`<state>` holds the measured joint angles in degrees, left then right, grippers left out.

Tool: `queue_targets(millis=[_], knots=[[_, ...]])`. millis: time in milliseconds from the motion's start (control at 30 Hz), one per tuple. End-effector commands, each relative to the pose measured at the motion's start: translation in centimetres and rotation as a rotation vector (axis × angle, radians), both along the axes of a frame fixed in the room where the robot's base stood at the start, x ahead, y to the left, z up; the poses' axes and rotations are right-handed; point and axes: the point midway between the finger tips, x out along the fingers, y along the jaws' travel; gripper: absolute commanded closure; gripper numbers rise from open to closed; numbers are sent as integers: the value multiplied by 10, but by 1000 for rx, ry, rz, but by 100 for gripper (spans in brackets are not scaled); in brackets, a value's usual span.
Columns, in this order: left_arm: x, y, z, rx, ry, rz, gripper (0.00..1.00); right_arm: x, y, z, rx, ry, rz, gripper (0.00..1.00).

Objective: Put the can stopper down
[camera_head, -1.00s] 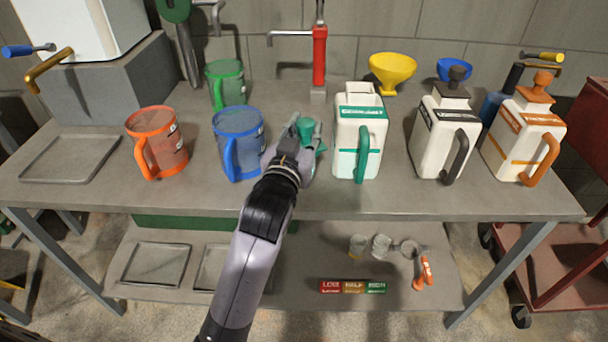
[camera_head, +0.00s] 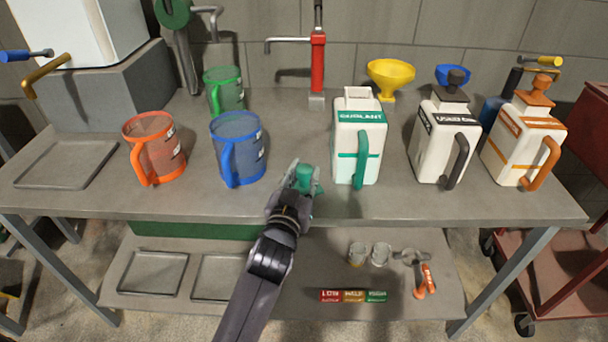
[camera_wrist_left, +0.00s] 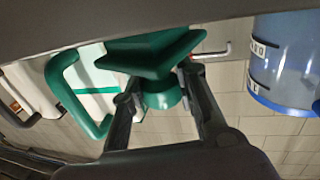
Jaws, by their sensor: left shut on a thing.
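The can stopper is a small green piece (camera_head: 304,175) between the fingers of my left gripper (camera_head: 303,180), over the front part of the bench between the blue jug and the white coolant can. In the left wrist view the green stopper (camera_wrist_left: 155,60) sits between the two fingertips of my left gripper (camera_wrist_left: 158,95), which are shut on it. I cannot tell whether it touches the bench top. The white can with green trim (camera_head: 358,120) stands to its right, with its top open and no stopper on it. My right gripper is not in view.
A blue jug (camera_head: 238,135) stands left of my gripper, with an orange jug (camera_head: 155,140) and a green jug (camera_head: 228,85) beyond. Cans with a black stopper (camera_head: 436,140) and an orange stopper (camera_head: 520,140) stand right. The bench top (camera_head: 200,200) is clear along its front.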

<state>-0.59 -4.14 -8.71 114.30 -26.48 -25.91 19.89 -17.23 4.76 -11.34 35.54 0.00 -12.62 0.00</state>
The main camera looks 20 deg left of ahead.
Motion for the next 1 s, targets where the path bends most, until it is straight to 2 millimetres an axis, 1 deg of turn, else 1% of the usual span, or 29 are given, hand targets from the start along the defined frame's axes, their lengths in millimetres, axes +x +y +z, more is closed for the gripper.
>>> queue_targets(millis=[100, 133, 400, 667, 800, 867, 1000], knots=[[0, 0, -4, 0, 0, 0, 100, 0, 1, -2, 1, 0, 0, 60], [0, 0, -3, 0, 1, 0, 72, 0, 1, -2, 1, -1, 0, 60], [0, 0, -3, 0, 0, 0, 54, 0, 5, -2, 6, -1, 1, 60], [0, 0, -3, 0, 0, 0, 53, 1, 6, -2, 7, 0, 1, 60], [-2, 0, 2, 0, 0, 0, 53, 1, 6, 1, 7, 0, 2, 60], [-8, 0, 1, 0, 1, 0, 53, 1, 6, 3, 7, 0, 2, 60], [-31, -1, 1, -1, 3, 0, 53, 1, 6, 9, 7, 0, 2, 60]])
